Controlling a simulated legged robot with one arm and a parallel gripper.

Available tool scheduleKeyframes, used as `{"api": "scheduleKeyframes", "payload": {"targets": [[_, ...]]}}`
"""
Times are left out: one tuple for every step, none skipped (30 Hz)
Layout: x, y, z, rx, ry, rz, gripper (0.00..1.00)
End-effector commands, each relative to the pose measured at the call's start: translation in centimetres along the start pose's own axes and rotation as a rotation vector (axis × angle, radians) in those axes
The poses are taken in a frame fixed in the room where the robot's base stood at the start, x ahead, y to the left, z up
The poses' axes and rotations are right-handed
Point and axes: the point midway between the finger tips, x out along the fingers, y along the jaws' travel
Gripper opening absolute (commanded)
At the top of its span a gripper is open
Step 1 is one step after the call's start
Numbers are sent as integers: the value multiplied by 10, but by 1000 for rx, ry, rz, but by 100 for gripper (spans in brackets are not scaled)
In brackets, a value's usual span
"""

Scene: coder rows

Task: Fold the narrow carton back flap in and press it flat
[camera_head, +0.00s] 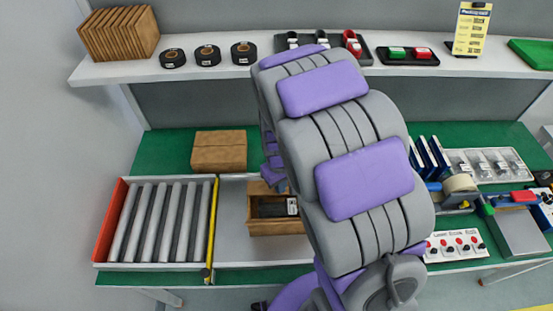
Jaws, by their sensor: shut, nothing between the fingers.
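An open brown carton (277,228) stands on the grey surface right of the roller section. Dark items (272,206) with a white label lie inside it. A brown flap edge (258,187) shows at the carton's back left. The rest of the back edge and the right side are partly hidden by my arm. My gripper (275,182), purple and grey, is low over the carton's back edge and is shut with nothing in it. Whether it touches the flap cannot be told.
A closed carton (219,152) sits behind on the green bench. Left are grey rollers (160,222) with a yellow bar (212,225). A tape dispenser (460,190) and trays crowd the right. A shelf (215,68) with tape rolls runs above. My arm covers the middle.

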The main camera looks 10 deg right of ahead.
Motion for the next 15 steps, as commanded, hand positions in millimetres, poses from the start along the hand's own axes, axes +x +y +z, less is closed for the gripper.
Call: {"api": "scheduleKeyframes", "payload": {"targets": [[3, 0, 0, 0, -1, 0, 0], [5, 0, 0, 0, -1, 0, 0], [6, 0, 0, 0, 0, 0, 0], [8, 0, 0, 0, 0, 0, 0], [9, 0, 0, 0, 0, 0, 0], [11, 0, 0, 0, 0, 0, 0], [12, 0, 0, 0, 1, 0, 0], [14, 0, 0, 0, 1, 0, 0], [15, 0, 0, 0, 0, 0, 0], [17, 0, 0, 0, 0, 0, 0], [18, 0, 0, 0, 0, -1, 0], [20, 0, 0, 0, 0, -1, 0], [21, 0, 0, 0, 0, -1, 0], [22, 0, 0, 0, 0, -1, 0], [24, 0, 0, 0, -1, -1, 0]]}}
